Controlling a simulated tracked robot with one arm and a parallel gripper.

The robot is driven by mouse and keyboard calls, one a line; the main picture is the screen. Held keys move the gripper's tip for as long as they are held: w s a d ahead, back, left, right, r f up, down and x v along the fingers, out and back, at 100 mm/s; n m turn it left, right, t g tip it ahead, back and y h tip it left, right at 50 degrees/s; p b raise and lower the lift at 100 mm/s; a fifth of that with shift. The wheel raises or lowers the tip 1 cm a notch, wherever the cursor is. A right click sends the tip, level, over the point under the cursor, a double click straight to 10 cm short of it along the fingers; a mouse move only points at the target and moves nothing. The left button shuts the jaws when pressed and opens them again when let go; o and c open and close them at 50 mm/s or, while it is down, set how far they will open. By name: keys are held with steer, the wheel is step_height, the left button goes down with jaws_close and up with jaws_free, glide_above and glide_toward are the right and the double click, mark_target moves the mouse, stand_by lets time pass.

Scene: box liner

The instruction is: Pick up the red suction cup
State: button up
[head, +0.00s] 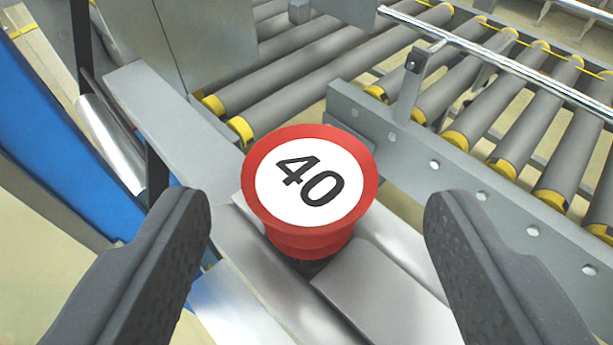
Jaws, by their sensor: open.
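The red suction cup (310,243) stands on a grey metal surface in the middle of the head view. Its top is a white disc with a red rim and a black "40". Its lower red body shows ridges, and its base looks dark. My gripper (318,215) is open, with one dark finger on the left and one on the right of the cup. Clear gaps show between the cup and both fingers, and nothing is held. How far the fingertips are above the surface is hard to tell.
Roller conveyors (480,110) with yellow-ended grey rollers fill the back and right. A metal rail (500,65) runs above them. A grey side plate (480,200) stands right of the cup. A blue panel (60,150) and a grey box-like housing (175,40) stand on the left.

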mark_target(310, 129)
steer(key=shift+a+b+x, duration=0.2)
steer(key=shift+b+x, duration=0.5)
steer(key=shift+x, duration=1.95)
steer(key=shift+r, duration=0.15)
steer(key=c, duration=1.1)
steer(key=shift+o, duration=0.2)
steer(key=shift+r, duration=0.1)
steer(key=shift+r, duration=0.4)
step_height(310, 129, up, 3)
steer(key=shift+p, duration=0.9)
steer(key=s+a+p, duration=0.1)
steer(key=s+a, duration=0.1)
steer(key=s, duration=0.5)
steer(key=s+a+r, duration=0.1)
steer(key=s+a, duration=0.1)
steer(key=s, duration=0.6)
steer(key=shift+s+p, duration=0.3)
steer(key=shift+p, duration=0.05)
